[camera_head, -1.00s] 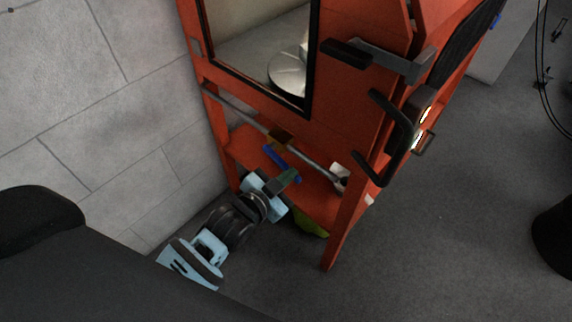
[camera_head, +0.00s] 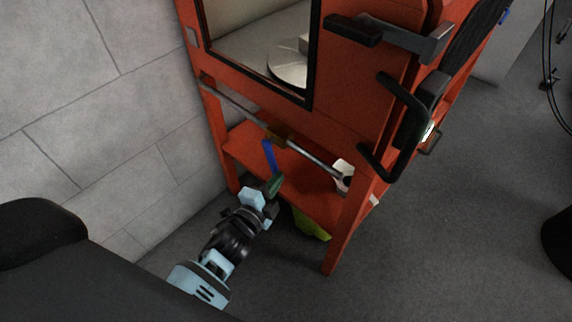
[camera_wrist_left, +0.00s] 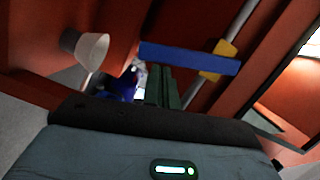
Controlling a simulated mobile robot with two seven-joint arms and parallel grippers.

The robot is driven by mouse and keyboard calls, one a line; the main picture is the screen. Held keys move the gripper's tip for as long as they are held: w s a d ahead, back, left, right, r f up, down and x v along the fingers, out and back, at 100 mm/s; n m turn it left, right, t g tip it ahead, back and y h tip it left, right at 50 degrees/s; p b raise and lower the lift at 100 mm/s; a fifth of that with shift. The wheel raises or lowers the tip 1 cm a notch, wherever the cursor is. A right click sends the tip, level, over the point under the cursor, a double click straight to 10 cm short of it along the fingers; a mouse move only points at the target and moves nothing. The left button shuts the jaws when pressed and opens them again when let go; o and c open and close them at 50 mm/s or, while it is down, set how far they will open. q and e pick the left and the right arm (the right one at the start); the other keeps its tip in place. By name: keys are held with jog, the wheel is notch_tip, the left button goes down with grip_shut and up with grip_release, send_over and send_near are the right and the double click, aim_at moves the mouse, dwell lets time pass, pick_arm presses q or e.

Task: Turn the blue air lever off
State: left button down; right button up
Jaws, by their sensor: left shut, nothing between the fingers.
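The blue air lever (camera_head: 270,157) sits on a yellow-brown valve body (camera_head: 278,133) on a thin grey pipe, low in the orange frame. In the head view it points down, at an angle to the pipe. In the left wrist view the lever (camera_wrist_left: 185,57) is a blue bar running across, just beyond my fingers. My left gripper (camera_head: 275,186) has green fingers, shut and empty, close to the lever's lower end. The fingers also show in the left wrist view (camera_wrist_left: 163,86). I cannot tell whether they touch the lever. My right gripper is out of view.
The orange machine frame (camera_head: 338,222) has a leg right of my left arm. A pale cup-like part (camera_head: 343,173) is at the pipe's right end. A black handle (camera_head: 402,125) juts out at upper right. A grey block wall (camera_head: 90,125) stands at left. Grey floor is open at right.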

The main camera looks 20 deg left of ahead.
pick_arm(q)
jog(key=shift+w+a+f+b, duration=0.2)
jog(key=shift+a+f, duration=0.1)
jog(key=shift+a, duration=0.25)
jog(key=shift+w+a+f+b, duration=0.1)
jog(key=shift+w+a+f, duration=0.15)
jog(key=shift+a, duration=0.3)
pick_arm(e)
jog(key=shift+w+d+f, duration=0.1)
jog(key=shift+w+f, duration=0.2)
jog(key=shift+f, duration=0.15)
pick_arm(q)
jog(key=shift+a, duration=0.1)
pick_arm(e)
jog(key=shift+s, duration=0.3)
pick_arm(q)
jog(key=shift+f, duration=0.1)
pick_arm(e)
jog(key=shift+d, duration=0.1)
